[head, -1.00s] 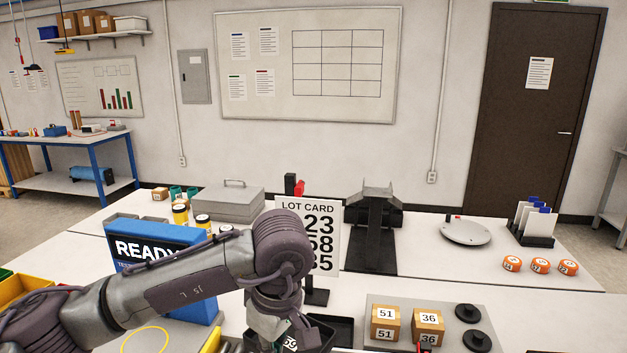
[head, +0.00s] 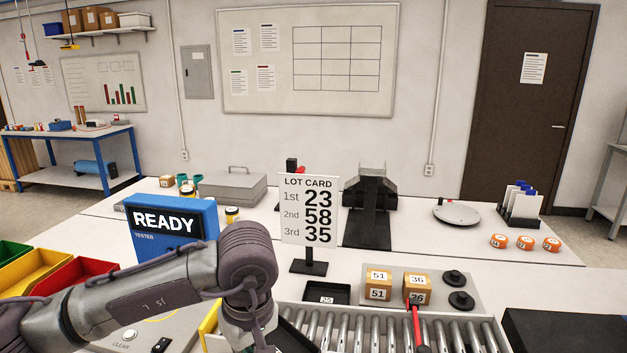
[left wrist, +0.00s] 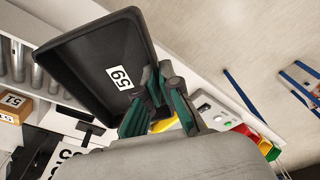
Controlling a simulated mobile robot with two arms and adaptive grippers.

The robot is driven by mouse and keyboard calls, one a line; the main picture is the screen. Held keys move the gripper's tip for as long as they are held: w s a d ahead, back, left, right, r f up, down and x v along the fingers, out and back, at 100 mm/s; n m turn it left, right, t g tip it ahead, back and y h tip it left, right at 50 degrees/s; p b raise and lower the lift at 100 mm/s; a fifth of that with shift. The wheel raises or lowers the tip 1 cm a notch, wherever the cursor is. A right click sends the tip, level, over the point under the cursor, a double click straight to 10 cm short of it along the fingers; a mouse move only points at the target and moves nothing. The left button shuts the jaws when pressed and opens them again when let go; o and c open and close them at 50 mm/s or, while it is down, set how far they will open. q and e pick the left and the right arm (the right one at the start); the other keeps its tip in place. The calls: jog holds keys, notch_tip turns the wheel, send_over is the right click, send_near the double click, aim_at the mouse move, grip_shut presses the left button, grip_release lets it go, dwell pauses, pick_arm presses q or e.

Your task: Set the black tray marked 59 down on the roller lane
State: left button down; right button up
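The black tray marked 59 (left wrist: 95,62) fills the upper left of the left wrist view, tilted in the picture, with its white label facing the camera. My left gripper (left wrist: 152,98) is shut on the tray's near edge, its green-padded fingers around the wall. In the head view my left wrist hides most of the tray; a dark part of it (head: 287,338) shows at the bottom edge. The roller lane (head: 455,335) runs right of my wrist, its rollers bare there. Whether the tray touches the rollers cannot be told. My right gripper is not in view.
A red lever (head: 416,325) reaches over the lane. Behind it stand boxes 51 (head: 378,285) and 36 (head: 417,289) and a small black tray marked 25 (head: 326,293). The lot card (head: 309,212) and READY tester (head: 172,226) stand behind my arm.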

pick_arm(q)
jog(key=s+a+f+m+h+b, duration=0.1)
jog(key=s+a+f+m+b, duration=0.5)
jog(key=a+f+m+b, duration=0.1)
notch_tip(320, 180, down, 3)
jog(key=shift+a+f+m+t, duration=0.1)
jog(key=shift+a+m+t, duration=0.3)
jog(key=shift+a+m, duration=0.55)
